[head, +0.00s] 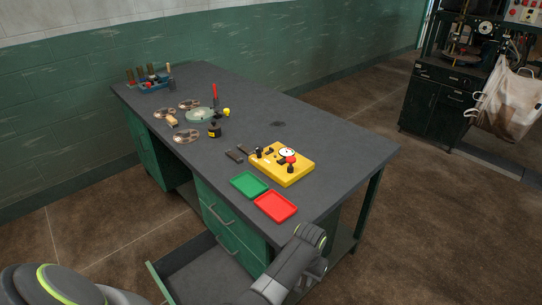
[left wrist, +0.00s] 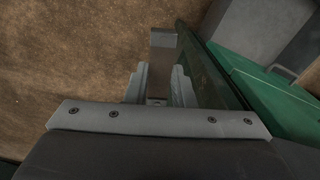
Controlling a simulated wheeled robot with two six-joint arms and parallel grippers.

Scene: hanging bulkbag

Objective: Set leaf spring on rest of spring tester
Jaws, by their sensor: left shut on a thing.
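The spring tester is most likely the yellow block (head: 292,176) with a white dial and dark fittings on the table. Two small dark strips (head: 234,155) lie just left of it; I cannot tell whether either is the leaf spring. My left gripper (left wrist: 157,88) is shut on what looks like the grey handle (left wrist: 163,39) of an open green drawer, outside its front panel (left wrist: 212,67). In the head view the open drawer (head: 205,275) shows a grey inside, partly hidden by my arm.
A green tray (head: 249,185) and a red tray (head: 276,206) lie at the table's (head: 330,150) near edge. Spotted discs (head: 187,136), a round pale green stand (head: 200,114) and a blue holder (head: 155,84) stand farther back. The table's right side is mostly clear.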

